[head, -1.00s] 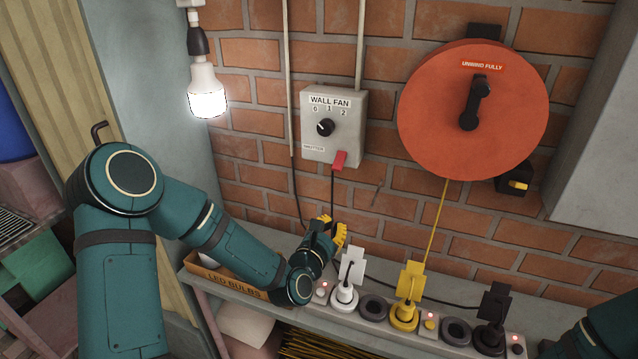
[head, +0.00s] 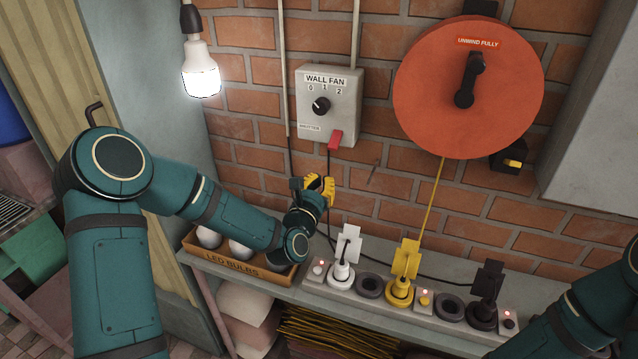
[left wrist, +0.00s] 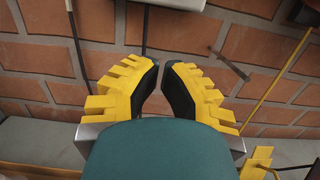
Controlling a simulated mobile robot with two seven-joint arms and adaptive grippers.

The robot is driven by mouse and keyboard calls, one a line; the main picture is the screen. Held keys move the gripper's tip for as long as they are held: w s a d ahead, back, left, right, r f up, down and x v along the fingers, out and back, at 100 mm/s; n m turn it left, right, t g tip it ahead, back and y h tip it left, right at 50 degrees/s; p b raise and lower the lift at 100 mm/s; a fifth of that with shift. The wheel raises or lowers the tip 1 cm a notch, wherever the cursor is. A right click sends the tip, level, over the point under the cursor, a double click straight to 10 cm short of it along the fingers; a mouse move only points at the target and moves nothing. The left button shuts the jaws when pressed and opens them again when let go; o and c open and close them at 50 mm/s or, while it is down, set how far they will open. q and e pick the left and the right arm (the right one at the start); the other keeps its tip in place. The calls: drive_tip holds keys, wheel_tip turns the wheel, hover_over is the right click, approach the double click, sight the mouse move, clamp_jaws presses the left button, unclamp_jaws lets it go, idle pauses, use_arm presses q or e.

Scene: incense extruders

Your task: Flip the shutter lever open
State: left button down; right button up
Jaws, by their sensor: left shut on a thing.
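The red shutter lever (head: 335,140) hangs from the lower right corner of the grey wall fan box (head: 328,108), beside the small shutter label. My left gripper (head: 326,184) is below the lever, close to the brick wall and clear of the lever. In the left wrist view, its yellow fingers (left wrist: 161,66) are closed together at the tips. What they hold is too small to make out; a thin dark cable (left wrist: 146,30) runs down to the fingertips. The lever does not show in that view. My right gripper is out of view; only my right arm shows at the lower right.
A red reel (head: 430,100) with a crank is on the wall to the right. A lit bulb (head: 201,75) hangs at upper left. A shelf below carries a power strip with several plugs (head: 400,290) and a box of LED bulbs (head: 235,268).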

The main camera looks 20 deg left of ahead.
sight(335, 140)
use_arm(q)
drive_tip(key=w+r+p, duration=0.1)
drive_tip(key=w+r, duration=0.3)
drive_tip(key=w, duration=0.1)
idle(0.4)
drive_tip(key=shift+d+r, duration=0.1)
drive_tip(key=shift+r, duration=0.05)
drive_tip(key=shift+s+r+g+p, duration=0.25)
drive_tip(key=shift+g+p, duration=0.15)
drive_tip(key=shift+p, duration=0.15)
